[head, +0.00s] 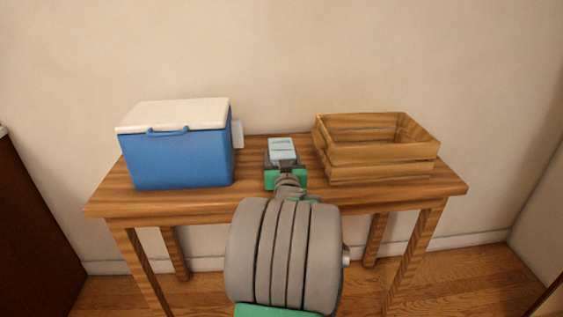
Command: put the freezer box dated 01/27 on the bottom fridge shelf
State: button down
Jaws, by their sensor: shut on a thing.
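My gripper (284,166) reaches over the wooden table, between the blue cooler and the wooden crate. It is shut on a small pale box (281,146) with darker marks on its top; the marks are too small to read, so I cannot tell its date. Another pale, box-like thing (238,134) shows just right of the cooler, partly hidden behind it. No fridge or fridge shelf can be made out in this view.
A blue cooler (180,160) with a white lid stands at the table's left. An empty-looking slatted wooden crate (380,160) stands at the right. The wooden table (140,203) stands near a plain wall. A dark brown surface (30,230) is at the far left.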

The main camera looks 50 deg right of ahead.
jog(key=shift+w+r, duration=0.1)
jog(key=shift+r, duration=0.15)
jog(key=shift+f, duration=0.25)
jog(key=shift+c, duration=1.6)
grip_release()
jog(key=shift+r, duration=0.1)
